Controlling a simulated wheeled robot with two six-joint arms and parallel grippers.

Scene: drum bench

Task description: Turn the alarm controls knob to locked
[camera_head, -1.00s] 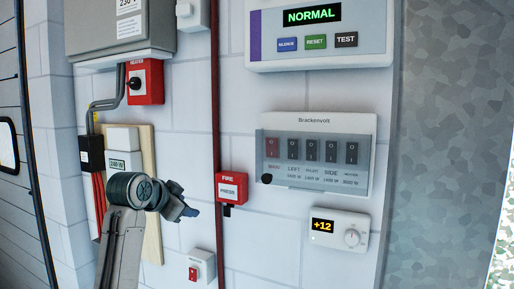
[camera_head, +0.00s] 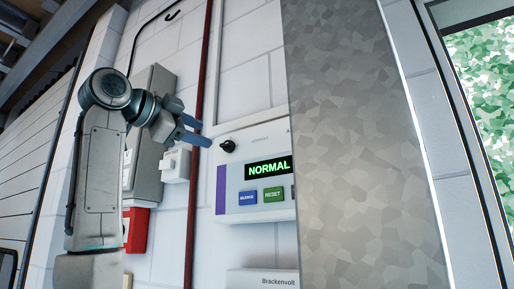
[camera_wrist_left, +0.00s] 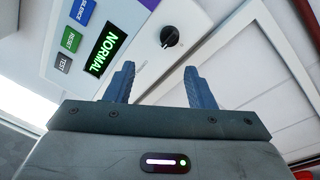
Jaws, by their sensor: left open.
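The alarm panel (camera_head: 262,150) is a white box on the wall with a green NORMAL display, a purple stripe and coloured buttons. Its black round knob (camera_head: 228,146) sits near the panel's upper left corner. My left gripper (camera_head: 200,131) is open and empty just left of the knob, its blue fingers pointing toward it. In the left wrist view the knob (camera_wrist_left: 170,36) lies beyond the gap between the open fingers (camera_wrist_left: 159,68), apart from both. The knob's label is too small to read, and its setting is not clear. My right gripper is not in view.
A grey pillar (camera_head: 355,160) covers the panel's right side in the head view. A red pipe (camera_head: 197,90) runs up the wall left of the panel. A grey cabinet (camera_head: 150,155) and a small white box (camera_head: 177,163) are behind my left arm. The Brackenvolt unit (camera_head: 262,280) is below.

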